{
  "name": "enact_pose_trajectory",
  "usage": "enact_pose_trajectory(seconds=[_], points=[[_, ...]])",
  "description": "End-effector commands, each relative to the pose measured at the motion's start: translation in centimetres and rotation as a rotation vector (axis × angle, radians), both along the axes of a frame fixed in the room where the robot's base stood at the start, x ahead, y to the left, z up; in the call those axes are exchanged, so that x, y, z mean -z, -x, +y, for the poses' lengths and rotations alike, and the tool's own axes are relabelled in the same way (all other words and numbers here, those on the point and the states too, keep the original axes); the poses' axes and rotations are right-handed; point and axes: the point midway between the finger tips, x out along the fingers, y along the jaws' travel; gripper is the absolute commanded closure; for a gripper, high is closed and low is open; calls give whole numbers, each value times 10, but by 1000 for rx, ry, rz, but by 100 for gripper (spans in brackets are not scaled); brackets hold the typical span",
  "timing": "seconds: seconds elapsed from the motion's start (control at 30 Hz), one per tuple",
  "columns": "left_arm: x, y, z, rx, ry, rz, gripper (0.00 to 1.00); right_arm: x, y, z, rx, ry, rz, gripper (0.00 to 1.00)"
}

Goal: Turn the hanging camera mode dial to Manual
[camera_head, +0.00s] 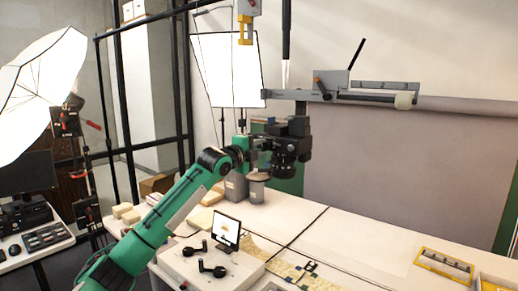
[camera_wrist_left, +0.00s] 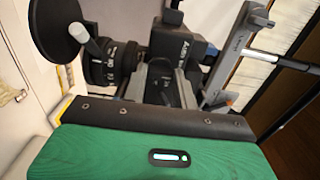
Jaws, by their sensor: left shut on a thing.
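A black camera (camera_head: 287,145) hangs lens-down from a grey overhead arm (camera_head: 300,95) above the white table. It also shows close up in the left wrist view, with its ringed lens (camera_wrist_left: 108,65) on the left and its body (camera_wrist_left: 180,48) behind the fingers. My left gripper (camera_head: 256,143) is at the camera's left side. In the left wrist view, my left gripper (camera_wrist_left: 165,88) has its fingers shut around a dark part with small pale marks, which appears to be the mode dial. The dial's setting cannot be read. My right gripper does not show.
A box with two black knobs (camera_head: 212,268) and a small screen (camera_head: 226,232) stands on the table below. A grey canister (camera_head: 257,190) stands under the camera. A yellow-framed tray (camera_head: 444,265) lies at the right. The table's middle right (camera_head: 350,245) is clear.

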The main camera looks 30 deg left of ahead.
Motion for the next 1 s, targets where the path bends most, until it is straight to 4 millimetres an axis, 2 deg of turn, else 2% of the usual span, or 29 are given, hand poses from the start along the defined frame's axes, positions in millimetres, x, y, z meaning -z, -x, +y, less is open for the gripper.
enact_pose_trajectory(seconds=[0.23,0.27,0.33,0.37,0.73,0.87,1.0], points=[[0,0,0,0,0,-1,95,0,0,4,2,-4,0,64],[0,0,0,0,0,-1,66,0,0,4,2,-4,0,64],[0,0,0,0,1,-1,52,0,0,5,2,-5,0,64],[0,0,0,0,1,-1,50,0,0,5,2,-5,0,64],[1,5,1,-1,0,0,50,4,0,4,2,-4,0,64],[4,21,2,-1,-3,0,50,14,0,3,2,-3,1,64],[5,48,5,-2,-4,-1,50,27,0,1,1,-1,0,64]])
